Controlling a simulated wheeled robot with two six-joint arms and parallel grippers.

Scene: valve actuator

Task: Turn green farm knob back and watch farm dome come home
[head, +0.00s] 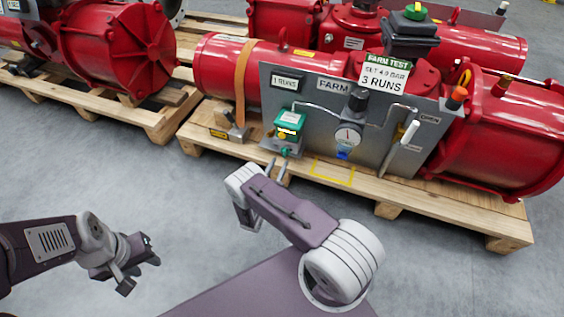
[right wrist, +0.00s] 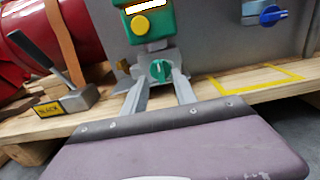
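The small green knob (right wrist: 160,70) has a pale mark and sits on a grey fitting under a green box (right wrist: 150,22) with a yellow button. In the head view the knob (head: 285,152) and green box (head: 289,124) are on the grey FARM panel. My right gripper (right wrist: 161,78) points at the knob, its two fingers apart on either side of it; contact is not clear. It also shows in the head view (head: 276,166). A green-topped dome (head: 415,12) stands on a black box above the red actuator. My left gripper (head: 150,264) is open and empty over the floor.
The panel (head: 310,105) also carries a gauge (head: 347,137), a blue handle (head: 343,152) and a white-tipped lever (head: 411,131). A yellow outline (head: 333,181) marks the pallet. The floor in front is clear.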

